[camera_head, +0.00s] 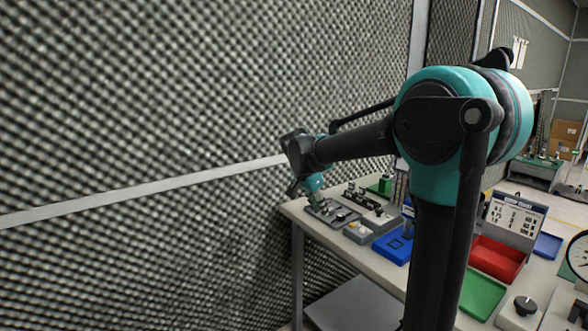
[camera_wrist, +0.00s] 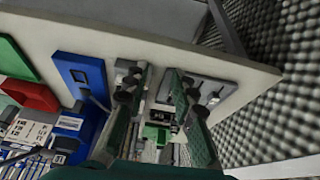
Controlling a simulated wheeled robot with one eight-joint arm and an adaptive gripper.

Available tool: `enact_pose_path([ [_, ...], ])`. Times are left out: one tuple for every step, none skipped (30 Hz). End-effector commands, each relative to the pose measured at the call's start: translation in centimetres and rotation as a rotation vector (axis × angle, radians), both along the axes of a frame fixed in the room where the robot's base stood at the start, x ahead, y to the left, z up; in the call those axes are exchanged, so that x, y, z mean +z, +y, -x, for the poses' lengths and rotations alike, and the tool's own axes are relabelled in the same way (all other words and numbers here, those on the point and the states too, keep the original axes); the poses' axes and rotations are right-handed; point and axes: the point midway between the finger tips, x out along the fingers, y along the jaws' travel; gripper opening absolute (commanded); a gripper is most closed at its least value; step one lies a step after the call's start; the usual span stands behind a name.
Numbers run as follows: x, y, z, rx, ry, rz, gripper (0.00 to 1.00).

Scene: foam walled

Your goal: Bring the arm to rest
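My arm is stretched out from the right of the head view toward the foam wall, bent down at its wrist. My gripper (camera_head: 315,196) points down over the far left end of the workbench (camera_head: 296,209), above or close to a grey tray (camera_head: 335,214) with small parts. In the wrist view my gripper (camera_wrist: 157,84) has its two dark green fingers apart, with nothing held between them. I cannot tell how high the fingertips are above the bench.
A blue tray (camera_head: 392,249), a red bin (camera_head: 497,258) and a green tray (camera_head: 482,296) stand along the bench. A label board (camera_head: 515,214) stands behind the red bin. The foam wall (camera_head: 150,120) is close on the left. A dial gauge (camera_head: 577,255) is at the right edge.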

Motion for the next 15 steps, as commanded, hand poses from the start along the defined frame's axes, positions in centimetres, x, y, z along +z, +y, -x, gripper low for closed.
enact_pose_path([
  [-0.4,-0.5,0.5,0.013,0.005,-0.003,0.26],
  [-0.6,-0.7,0.7,0.023,0.009,-0.005,0.26],
  [-0.8,-1.0,1.0,0.038,0.013,-0.008,0.26],
  [-1.0,-1.3,1.3,0.05,0.016,-0.009,0.26],
  [-1.2,-1.5,1.5,0.06,0.02,-0.01,0.26],
  [-1.5,-1.8,1.9,0.076,0.024,-0.012,0.26],
  [-1.8,-2.1,2.2,0.09,0.027,-0.015,0.26],
  [-2.1,-2.4,2.5,0.105,0.03,-0.018,0.26],
  [-2.4,-2.7,2.9,0.124,0.035,-0.021,0.26],
  [-2.7,-3.1,3.4,0.142,0.039,-0.022,0.26],
  [-3.1,-3.4,3.8,0.158,0.043,-0.025,0.26],
  [-3.6,-3.9,4.5,0.184,0.047,-0.029,0.26],
  [-4.0,-4.2,5.0,0.205,0.051,-0.032,0.26],
  [-4.4,-4.6,5.5,0.226,0.054,-0.034,0.26],
  [-5.0,-5.1,6.3,0.258,0.059,-0.038,0.26],
])
